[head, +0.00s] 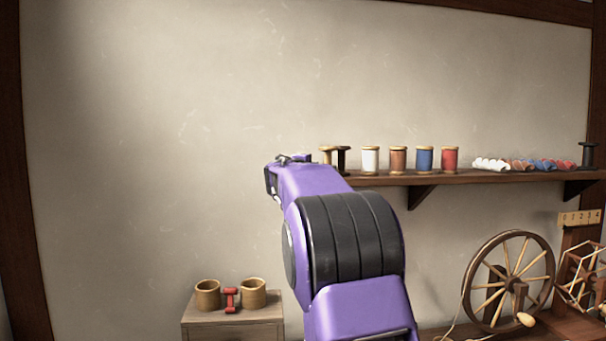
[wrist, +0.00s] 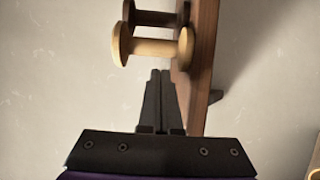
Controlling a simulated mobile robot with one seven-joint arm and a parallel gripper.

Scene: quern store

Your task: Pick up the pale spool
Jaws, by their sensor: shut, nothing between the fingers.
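The pale spool (wrist: 155,47), bare light wood with wide round ends, stands on the left end of the wall shelf. It lies sideways in the wrist view and shows in the head view (head: 326,155), partly hidden by my arm. My gripper (wrist: 160,73) is shut and empty. Its fingertips point at the spool's middle and appear just short of it; I cannot tell whether they touch. In the head view my arm hides the fingers. A dark spool (wrist: 150,17) stands right behind the pale one, also seen in the head view (head: 343,160).
The shelf (head: 470,177) also holds spools with white (head: 370,160), brown (head: 397,160), blue (head: 424,160) and red (head: 450,160) thread, plus yarn rolls (head: 530,165). Below stand a small cabinet (head: 232,330) with two cups and a spinning wheel (head: 510,280). The wall left of the shelf is clear.

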